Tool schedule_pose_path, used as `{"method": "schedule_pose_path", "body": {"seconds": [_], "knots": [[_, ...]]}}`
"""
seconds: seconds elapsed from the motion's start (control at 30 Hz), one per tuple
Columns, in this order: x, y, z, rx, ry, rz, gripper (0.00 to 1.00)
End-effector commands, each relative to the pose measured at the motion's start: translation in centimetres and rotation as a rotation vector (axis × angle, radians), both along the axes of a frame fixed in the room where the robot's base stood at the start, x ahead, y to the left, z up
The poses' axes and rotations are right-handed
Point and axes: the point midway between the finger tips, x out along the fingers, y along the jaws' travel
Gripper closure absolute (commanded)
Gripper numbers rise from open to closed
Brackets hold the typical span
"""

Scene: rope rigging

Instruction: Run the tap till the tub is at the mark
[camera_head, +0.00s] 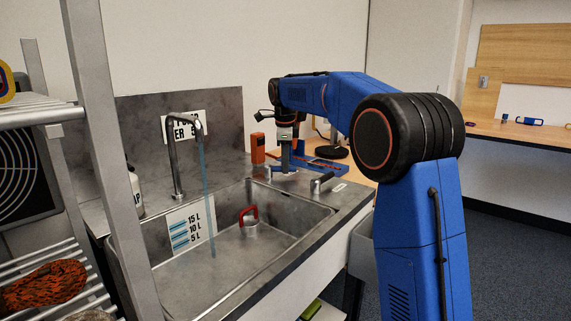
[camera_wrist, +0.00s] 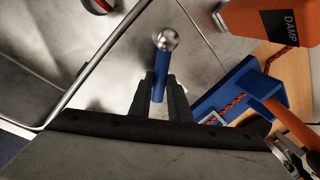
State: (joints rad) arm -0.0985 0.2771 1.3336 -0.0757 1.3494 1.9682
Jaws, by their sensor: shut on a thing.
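The tap spout (camera_head: 186,130) arches over the left of the metal tub (camera_head: 325,212), and a thin bluish stream (camera_head: 207,190) runs from it into the tub. A scale panel (camera_head: 190,226) on the tub's wall reads 15 L, 10 L and 5 L with blue lines. The water level is hard to make out. My gripper (camera_head: 285,166) is low over the counter behind the tub's right end. In the wrist view my gripper (camera_wrist: 160,98) is shut on a blue lever (camera_wrist: 158,88) tipped with a shiny metal ball (camera_wrist: 167,40).
A red-handled plug-like piece (camera_head: 249,218) sits in the tub. A metal rack (camera_head: 100,150) stands at left.

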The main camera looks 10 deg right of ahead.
Motion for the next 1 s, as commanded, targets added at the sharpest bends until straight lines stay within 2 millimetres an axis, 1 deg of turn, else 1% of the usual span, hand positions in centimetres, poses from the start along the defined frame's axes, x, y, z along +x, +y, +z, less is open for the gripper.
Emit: {"method": "schedule_pose_path", "body": {"seconds": [0.2,0.23,0.3,0.67,0.77,0.83,1.0], "knots": [[0.0,0.0,0.0,0.0,0.0,0.0,1.0],[0.0,0.0,0.0,0.0,0.0,0.001,0.81],[0.0,0.0,0.0,0.0,0.0,0.001,0.64],[0.0,0.0,0.3,0.0,-0.001,0.001,0.64],[-0.2,0.1,1.1,0.0,-0.001,0.001,0.64],[-0.3,0.1,2.1,0.0,-0.002,0.001,0.64],[-0.9,0.3,5.3,0.001,-0.003,0.001,0.64]]}}
